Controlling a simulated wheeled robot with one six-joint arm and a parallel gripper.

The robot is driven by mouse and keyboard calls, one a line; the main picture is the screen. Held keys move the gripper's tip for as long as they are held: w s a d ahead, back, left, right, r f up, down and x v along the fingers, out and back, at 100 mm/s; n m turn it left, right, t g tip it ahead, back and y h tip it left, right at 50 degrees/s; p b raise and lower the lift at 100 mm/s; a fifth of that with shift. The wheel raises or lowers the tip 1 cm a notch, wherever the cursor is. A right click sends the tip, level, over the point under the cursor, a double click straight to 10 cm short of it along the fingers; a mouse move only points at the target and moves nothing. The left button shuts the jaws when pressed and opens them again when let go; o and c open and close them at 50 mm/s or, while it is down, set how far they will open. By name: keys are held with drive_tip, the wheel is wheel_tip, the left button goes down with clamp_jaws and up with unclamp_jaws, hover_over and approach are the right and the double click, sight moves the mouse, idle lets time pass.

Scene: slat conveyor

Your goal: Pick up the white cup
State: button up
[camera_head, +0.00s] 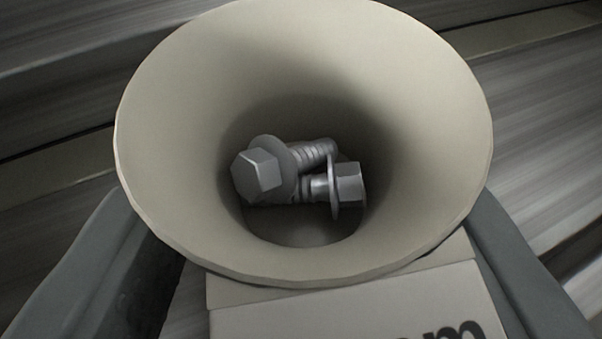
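The white cup (430,125) is off-white and flares to a wide round rim. It fills the middle of the view, and I look down into its mouth. Several grey metal bolts (257,175) with flanged hex heads lie inside at the bottom. My gripper (312,262) has a dark grey finger on each side of the cup, low left and low right. The fingertips pass out of sight behind the rim. Whether they touch the cup wall is hidden, and so is the cup's base.
A pale block (290,318) with dark lettering shows just below the rim between the fingers; I cannot tell what it belongs to. The grey slats (545,130) of the conveyor run slantwise behind the cup, with dark gaps between some of them. The visible slats are clear.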

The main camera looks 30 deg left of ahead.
wheel_tip(320, 180, up, 10)
drive_tip(key=shift+f, duration=0.2)
idle(0.3)
idle(0.8)
